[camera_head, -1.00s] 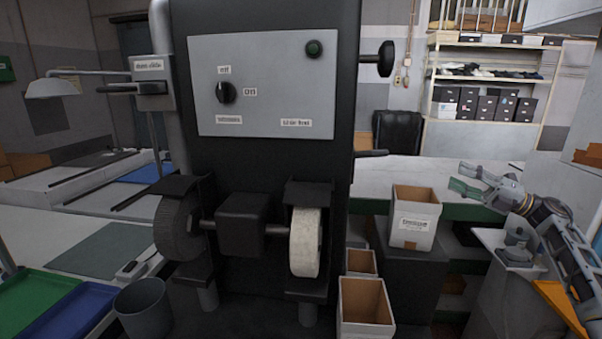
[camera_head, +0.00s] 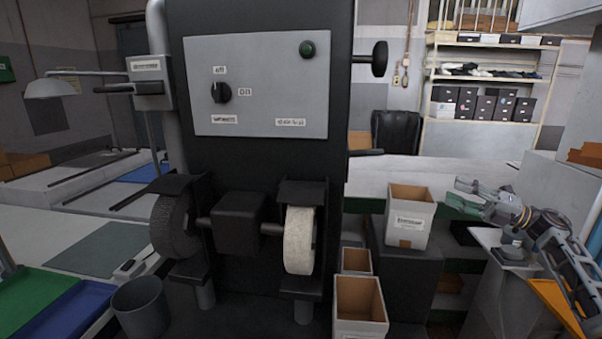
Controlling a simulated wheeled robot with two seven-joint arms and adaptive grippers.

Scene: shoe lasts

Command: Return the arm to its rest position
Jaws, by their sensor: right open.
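My right gripper (camera_head: 464,194) is at the right side of the head view, on the arm that comes in from the right edge. Its fingers point left and are apart, with nothing seen between them. It shows in front of the green-edged white worktop, to the right of an open box (camera_head: 410,218) with a label, and apart from that box. My left gripper is not in view.
A tall dark grinding machine (camera_head: 261,160) with a grey panel, knob and two wheels fills the middle. Open boxes (camera_head: 361,305) stand low beside it. A grey bin (camera_head: 141,307) and green and blue trays (camera_head: 35,301) are at left. Shelves (camera_head: 487,95) stand behind.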

